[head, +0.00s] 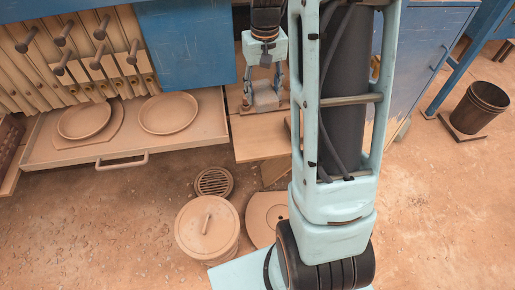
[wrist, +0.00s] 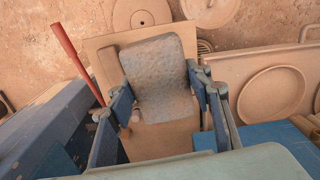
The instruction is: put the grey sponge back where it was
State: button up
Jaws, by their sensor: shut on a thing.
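The grey sponge (wrist: 157,75) is a speckled, rounded block between the fingers of my gripper (wrist: 158,97) in the wrist view. One finger is on each side of it, and the gripper is shut on it. In the head view the sponge (head: 266,98) hangs below my gripper (head: 263,84), over or at a wooden shelf (head: 262,146) beside the drawer. I cannot tell whether the sponge touches the shelf. My arm hides part of the shelf's right side in the head view.
A pulled-out drawer (head: 165,150) with two round plates (head: 168,113) is at left. A lidded bin (head: 207,228) and a round grate (head: 214,182) stand on the ground in front. A red rod (wrist: 78,62) rises left of the sponge. A dark bucket (head: 478,108) is far right.

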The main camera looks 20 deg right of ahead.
jog(key=s+d+f+m+b, duration=0.1)
jog(key=d+f+b, duration=0.85)
jog(key=d, duration=0.35)
send_over(259, 141)
jog(key=d, duration=0.1)
notch_tip(259, 141, down, 8)
jog(key=shift+s+d+f, duration=0.1)
jog(key=shift+s+f, duration=0.05)
jog(key=shift+f, duration=0.1)
jog(key=shift+a+f, duration=0.35)
jog(key=shift+w+a+f, duration=0.1)
jog(key=shift+a+f, duration=0.05)
jog(key=shift+f, duration=0.8)
jog(key=shift+w+a+f, duration=0.1)
jog(key=shift+f, duration=0.8)
jog(key=shift+f, duration=0.2)
jog(key=o, duration=1)
